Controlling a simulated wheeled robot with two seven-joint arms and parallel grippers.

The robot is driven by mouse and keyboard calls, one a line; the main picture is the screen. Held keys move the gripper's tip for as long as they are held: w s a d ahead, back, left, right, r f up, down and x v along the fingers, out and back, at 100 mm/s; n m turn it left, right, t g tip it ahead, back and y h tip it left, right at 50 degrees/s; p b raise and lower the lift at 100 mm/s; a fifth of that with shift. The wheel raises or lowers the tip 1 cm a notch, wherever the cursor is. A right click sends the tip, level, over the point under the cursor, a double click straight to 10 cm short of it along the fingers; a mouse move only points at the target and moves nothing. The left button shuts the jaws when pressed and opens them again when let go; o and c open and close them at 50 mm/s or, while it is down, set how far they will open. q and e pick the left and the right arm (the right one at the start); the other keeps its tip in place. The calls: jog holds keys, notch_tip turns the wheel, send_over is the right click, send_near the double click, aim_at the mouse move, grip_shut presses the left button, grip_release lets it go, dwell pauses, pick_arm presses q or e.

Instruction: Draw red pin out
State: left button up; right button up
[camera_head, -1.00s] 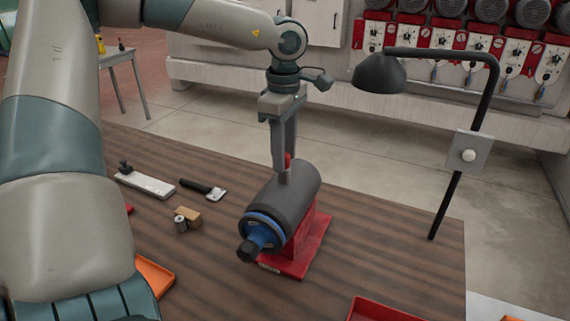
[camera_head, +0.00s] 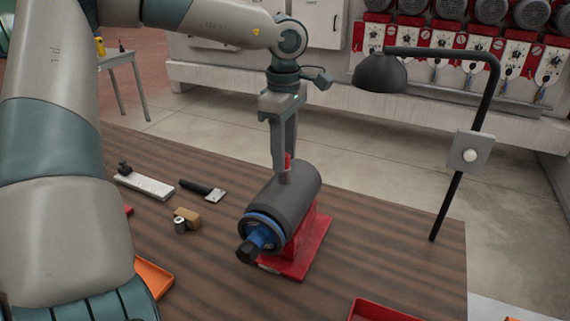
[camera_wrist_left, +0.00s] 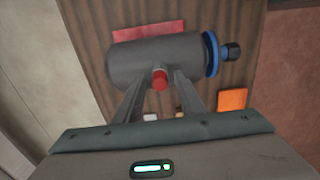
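The red pin (camera_head: 288,160) stands upright on top of a dark grey cylinder (camera_head: 290,196), which has a blue collar and black knob at its near end. The cylinder rests on a red stand (camera_head: 312,240). My left gripper (camera_head: 284,165) points down over the cylinder, with its fingertips at the pin. In the left wrist view, the red pin (camera_wrist_left: 160,80) lies between the two fingertips (camera_wrist_left: 163,76). Whether both fingers press on it is unclear. My right gripper is not in view.
A black lamp (camera_head: 380,73) on a bent post stands to the right. A black-handled scraper (camera_head: 203,190), a white plate (camera_head: 146,184), a small tan block (camera_head: 188,216), an orange tray (camera_head: 154,277) and a red tray (camera_head: 378,311) lie around. The wooden table right of the stand is clear.

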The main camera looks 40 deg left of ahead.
pick_arm(q)
grip_shut()
jog(key=shift+r, duration=0.65)
dwell(0.4)
jog(key=shift+r, duration=0.2)
jog(key=shift+r+p, duration=1.4)
jog(key=shift+r, duration=1.1)
jog(key=shift+r+p, duration=0.95)
jog(key=shift+r, duration=1.05)
